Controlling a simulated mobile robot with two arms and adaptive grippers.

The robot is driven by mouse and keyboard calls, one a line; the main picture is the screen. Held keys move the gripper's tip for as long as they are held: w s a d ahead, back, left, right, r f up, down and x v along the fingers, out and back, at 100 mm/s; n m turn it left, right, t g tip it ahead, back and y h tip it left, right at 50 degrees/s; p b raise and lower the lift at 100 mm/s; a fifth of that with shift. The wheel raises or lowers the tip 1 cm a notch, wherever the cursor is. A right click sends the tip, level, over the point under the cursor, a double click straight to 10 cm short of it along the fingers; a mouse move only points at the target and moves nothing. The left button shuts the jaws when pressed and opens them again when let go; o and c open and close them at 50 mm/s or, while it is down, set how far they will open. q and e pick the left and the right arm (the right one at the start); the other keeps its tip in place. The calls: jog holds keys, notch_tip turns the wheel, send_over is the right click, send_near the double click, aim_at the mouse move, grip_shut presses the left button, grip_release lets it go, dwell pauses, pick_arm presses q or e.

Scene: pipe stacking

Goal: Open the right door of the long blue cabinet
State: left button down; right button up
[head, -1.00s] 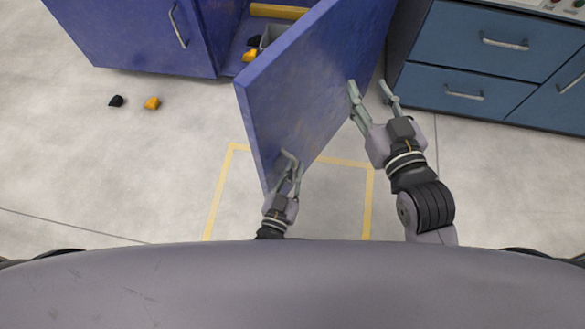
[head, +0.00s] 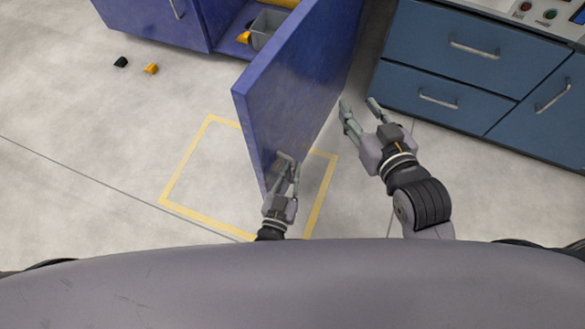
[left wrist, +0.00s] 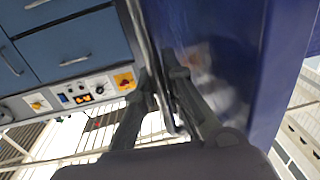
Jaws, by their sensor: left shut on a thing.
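The long blue cabinet (head: 170,25) is at the top left. Its right door (head: 300,90) stands open, swung out toward me, with the outer face turned right. My left gripper (head: 287,163) is at the outer face near the door's free edge. It is shut on the door handle, mostly hidden by the fingers in the head view; the left wrist view shows a thin vertical bar (left wrist: 147,45) beside the blue door face (left wrist: 210,60). My right gripper (head: 360,106) is open and empty, just right of the door's outer face, apart from it.
Inside the cabinet is a grey bin (head: 265,27). A black piece (head: 121,62) and an orange piece (head: 151,69) lie on the floor at left. A lighter blue drawer unit (head: 450,70) stands at right.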

pick_arm(q)
jog(key=shift+s+d, duration=0.25)
jog(key=shift+d, duration=0.1)
pick_arm(e)
jog(key=shift+s+d+f, duration=0.1)
jog(key=shift+s+d, duration=0.15)
jog(key=shift+d, duration=0.15)
pick_arm(q)
jog(key=c, duration=1.7)
grip_release()
pick_arm(e)
jog(key=shift+s, duration=0.1)
pick_arm(q)
jog(key=v, duration=1.2)
